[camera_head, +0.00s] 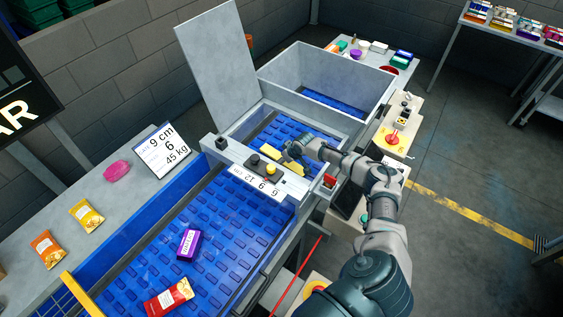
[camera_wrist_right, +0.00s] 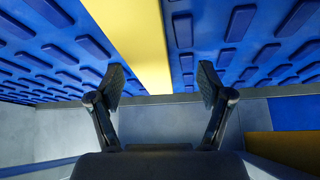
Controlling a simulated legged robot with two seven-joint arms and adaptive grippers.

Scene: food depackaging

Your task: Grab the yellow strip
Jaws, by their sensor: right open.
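The yellow strip (camera_head: 272,154) lies across the blue studded belt, just behind the scale-like panel, in the head view. In the right wrist view the yellow strip (camera_wrist_right: 140,45) runs from the top edge down to between my fingertips. My right gripper (camera_head: 291,153) is over the strip, and its hand hides part of it. In the right wrist view my right gripper (camera_wrist_right: 162,82) is open, with one finger on each side of the strip and visible gaps. I cannot tell its height above the strip. My left gripper is not in view.
The panel (camera_head: 292,187) with a black and a yellow button and number labels spans the belt. A purple box (camera_head: 188,244) and a red packet (camera_head: 168,297) lie on the nearer belt. A grey bin (camera_head: 318,76) stands behind. A yellow patch (camera_wrist_right: 285,148) shows lower right in the wrist view.

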